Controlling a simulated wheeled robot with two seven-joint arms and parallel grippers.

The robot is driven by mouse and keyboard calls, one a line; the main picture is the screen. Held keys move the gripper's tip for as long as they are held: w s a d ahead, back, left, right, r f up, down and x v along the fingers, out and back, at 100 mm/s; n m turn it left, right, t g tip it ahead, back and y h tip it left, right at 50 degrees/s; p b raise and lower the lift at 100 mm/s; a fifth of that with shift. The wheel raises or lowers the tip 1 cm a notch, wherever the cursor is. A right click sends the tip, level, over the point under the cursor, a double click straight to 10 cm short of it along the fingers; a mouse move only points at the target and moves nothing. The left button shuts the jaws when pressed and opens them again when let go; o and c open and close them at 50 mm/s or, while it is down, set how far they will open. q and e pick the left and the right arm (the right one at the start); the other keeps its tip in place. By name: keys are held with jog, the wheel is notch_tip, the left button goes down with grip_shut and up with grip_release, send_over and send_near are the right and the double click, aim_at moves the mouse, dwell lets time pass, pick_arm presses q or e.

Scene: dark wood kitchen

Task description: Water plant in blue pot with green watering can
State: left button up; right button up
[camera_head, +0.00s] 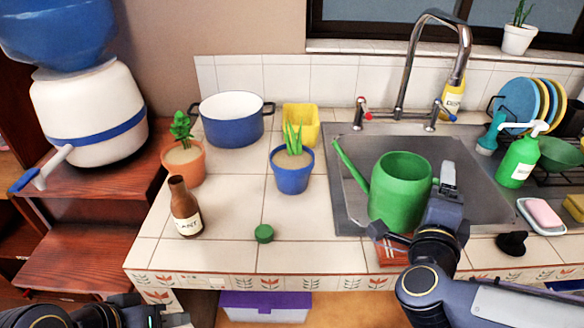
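The green watering can (398,195) is upright at the front of the sink, its spout pointing left toward the blue pot. I cannot tell whether it is raised or resting. My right gripper (448,182) is against its right side, where a handle would be; its fingertips and the handle are hidden. The blue pot (293,178) stands on the tiled counter left of the sink, with brown soil and a green spiky plant (293,138). My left gripper (172,318) is low at the bottom edge, away from both, partly cut off; its fingers are unclear.
A terracotta pot (184,166), brown bottle (185,212), blue-white pan (232,124), yellow container (300,124) and green cap (264,233) are on the counter. The tall faucet (412,58) rises behind the sink. A soap dish (541,217) and green bottle (518,162) are at right.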

jog(key=r+p, duration=0.1)
jog(key=r, duration=0.1)
jog(key=r+p, duration=0.1)
jog(key=shift+s+d+r+m+p, duration=0.15)
jog(key=shift+d+r+m+p, duration=0.05)
jog(key=shift+r+m+p, duration=0.2)
dwell(0.5)
jog(key=s+a+f+m+h+b, duration=0.1)
jog(key=b, duration=0.3)
jog(key=s+a+f+m+g+h+b, duration=0.1)
jog(key=s+a+b, duration=0.1)
jog(key=b, duration=0.2)
jog(key=s+a+f+g+h+b, duration=0.1)
jog(key=s+f+b, duration=0.1)
jog(key=b, duration=0.2)
jog(key=shift+s+a+m+h, duration=0.2)
jog(key=shift+a+m+h, duration=0.1)
jog(key=shift+m+h, duration=0.1)
jog(key=shift+s+a, duration=0.25)
jog(key=shift+s, duration=0.25)
